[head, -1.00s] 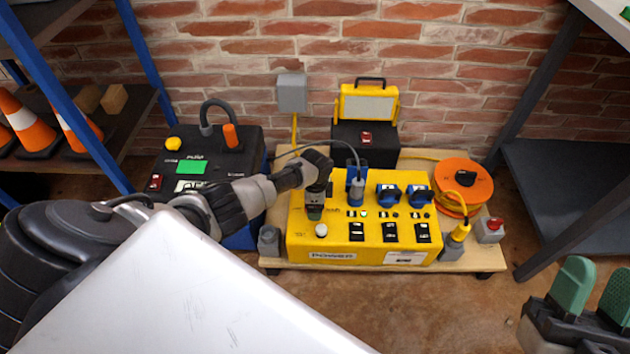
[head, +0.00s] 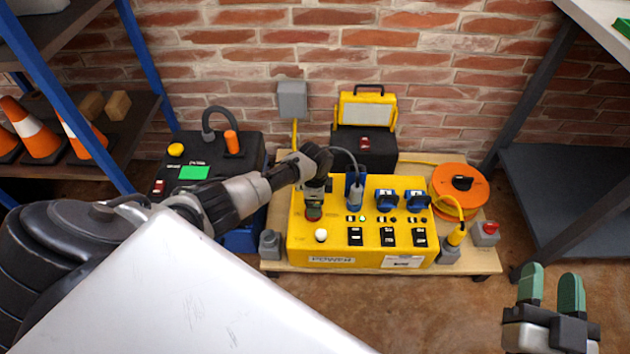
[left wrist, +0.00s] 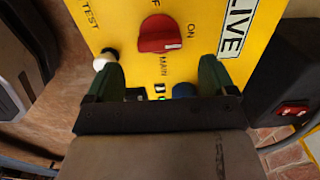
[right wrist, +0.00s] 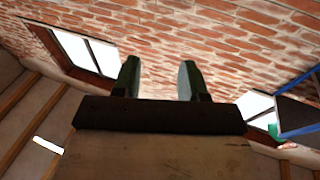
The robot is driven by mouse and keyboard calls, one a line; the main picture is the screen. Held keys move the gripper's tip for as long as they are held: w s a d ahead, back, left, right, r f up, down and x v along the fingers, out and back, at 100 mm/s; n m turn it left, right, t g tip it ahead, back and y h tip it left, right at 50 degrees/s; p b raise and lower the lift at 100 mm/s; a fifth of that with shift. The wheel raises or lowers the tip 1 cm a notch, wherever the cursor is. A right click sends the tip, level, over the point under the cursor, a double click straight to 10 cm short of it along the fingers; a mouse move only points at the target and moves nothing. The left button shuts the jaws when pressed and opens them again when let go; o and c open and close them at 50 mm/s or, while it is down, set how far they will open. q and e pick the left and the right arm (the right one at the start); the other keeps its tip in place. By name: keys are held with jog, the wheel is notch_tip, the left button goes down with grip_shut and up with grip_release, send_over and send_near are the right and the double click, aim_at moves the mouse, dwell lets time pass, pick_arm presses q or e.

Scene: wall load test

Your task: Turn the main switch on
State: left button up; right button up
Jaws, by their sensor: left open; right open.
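The main switch (left wrist: 160,36) is a red rotary knob on the top panel of the yellow power box (head: 335,240). In the left wrist view, MAIN is printed beside it, ON lies to its right and a partly cut-off OFF label lies above. Its handle lies roughly crosswise in that view; I cannot tell for sure which label it points to. My left gripper (left wrist: 160,78) is open, its fingers apart and just short of the knob, with nothing between them. In the head view my left gripper (head: 314,200) hangs over the box's left part. My right gripper (head: 551,280) is open and empty, away from the box.
A white button (head: 320,235), black rockers (head: 389,236) and blue plugs (head: 387,200) share the panel. A grey cable plug (head: 355,195) stands close to the left gripper. An orange reel (head: 461,190) and a red-button box (head: 486,233) are at the right.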

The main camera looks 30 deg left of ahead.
pick_arm(q)
jog(key=shift+r+p, duration=1.3)
jog(key=shift+r, duration=1.6)
pick_arm(e)
notch_tip(320, 180, down, 8)
jog(key=s+d+g+h, duration=0.2)
jog(key=s+g, duration=0.1)
jog(key=g, duration=0.4)
jog(key=shift+d+f+g+h, duration=0.15)
jog(key=shift+g+h, duration=0.15)
